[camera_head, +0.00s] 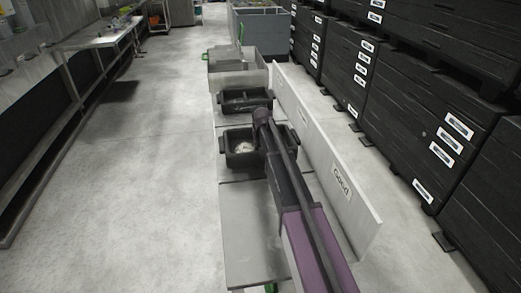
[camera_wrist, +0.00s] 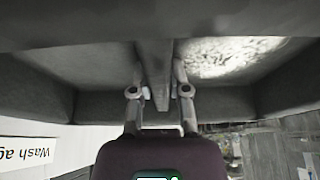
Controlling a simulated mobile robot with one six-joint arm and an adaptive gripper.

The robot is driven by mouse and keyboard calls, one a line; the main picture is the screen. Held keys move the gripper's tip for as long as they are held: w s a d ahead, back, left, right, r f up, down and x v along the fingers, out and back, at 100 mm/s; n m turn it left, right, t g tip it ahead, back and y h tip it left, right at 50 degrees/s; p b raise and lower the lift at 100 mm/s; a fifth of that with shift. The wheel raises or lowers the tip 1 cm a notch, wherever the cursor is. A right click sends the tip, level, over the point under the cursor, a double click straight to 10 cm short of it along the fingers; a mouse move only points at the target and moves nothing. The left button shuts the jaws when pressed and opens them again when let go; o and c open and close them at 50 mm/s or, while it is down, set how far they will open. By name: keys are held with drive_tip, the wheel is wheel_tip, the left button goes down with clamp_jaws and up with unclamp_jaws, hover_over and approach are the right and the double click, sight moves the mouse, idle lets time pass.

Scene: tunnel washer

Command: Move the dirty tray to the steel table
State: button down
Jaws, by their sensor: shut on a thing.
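The near black tray (camera_head: 236,162) sits on or just above a grey bench; I cannot tell if it touches. A pale dirty patch (camera_head: 243,147) lies in its left part, and this patch also shows at the right in the wrist view (camera_wrist: 215,57). My gripper (camera_wrist: 160,93) is shut on the tray's middle divider (camera_wrist: 154,60), one finger on each side. In the head view my arm hides the fingers and the tray's right part. A steel table (camera_head: 103,41) stands along the left wall, with small items on it.
A second black tray (camera_head: 246,99) is just behind the near one. The grey bench (camera_head: 245,220) is bare in front. An upright panel marked "Good" (camera_head: 341,180) borders its right side. Stacked black crates (camera_head: 420,110) line the right. The floor (camera_head: 150,150) between bench and left table is clear.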

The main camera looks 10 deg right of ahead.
drive_tip(key=shift+w+d, duration=0.1)
drive_tip(key=shift+w, duration=0.05)
drive_tip(key=shift+w+d, duration=0.1)
drive_tip(key=shift+w, duration=0.15)
drive_tip(key=shift+b+x, duration=0.95)
drive_tip(key=shift+x, duration=0.05)
drive_tip(key=shift+d+f+b, duration=0.1)
drive_tip(key=shift+f+b, duration=0.8)
drive_tip(key=shift+f, duration=0.15)
drive_tip(key=c, duration=0.6)
unclamp_jaws()
drive_tip(key=shift+s, duration=0.1)
drive_tip(key=shift+r, duration=0.25)
drive_tip(key=p+v, duration=1.1)
drive_tip(key=v, duration=0.1)
drive_tip(key=shift+s+f, duration=0.1)
